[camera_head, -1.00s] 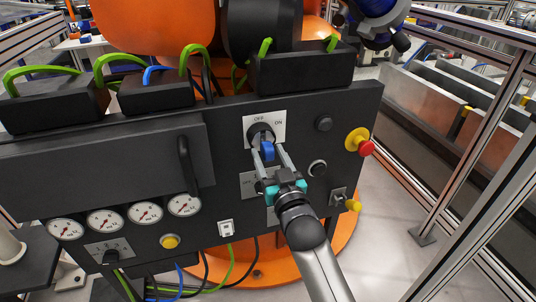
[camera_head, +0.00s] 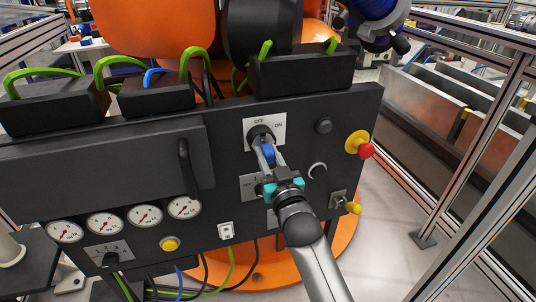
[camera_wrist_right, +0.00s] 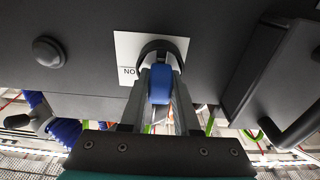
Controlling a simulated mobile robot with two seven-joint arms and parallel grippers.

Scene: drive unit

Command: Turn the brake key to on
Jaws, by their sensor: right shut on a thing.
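The brake key switch is a black round knob with a blue key (camera_head: 268,152) on a white plate (camera_head: 277,125) marked OFF at the top and ON at the right. My right gripper (camera_head: 266,150) is at the key, its fingers closed on either side of the blue key. In the right wrist view the blue key (camera_wrist_right: 160,84) sits between the two grey fingers, in front of the black knob (camera_wrist_right: 161,50). The OFF mark is hidden in the wrist view; part of the ON mark shows upside down. My left gripper is not in view.
The black panel carries a red button with a yellow collar (camera_head: 366,150), a yellow key (camera_head: 352,208), a vertical handle (camera_head: 189,166) and several gauges (camera_head: 145,215). A dark round button (camera_head: 323,124) sits right of the switch. Metal fencing stands at right.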

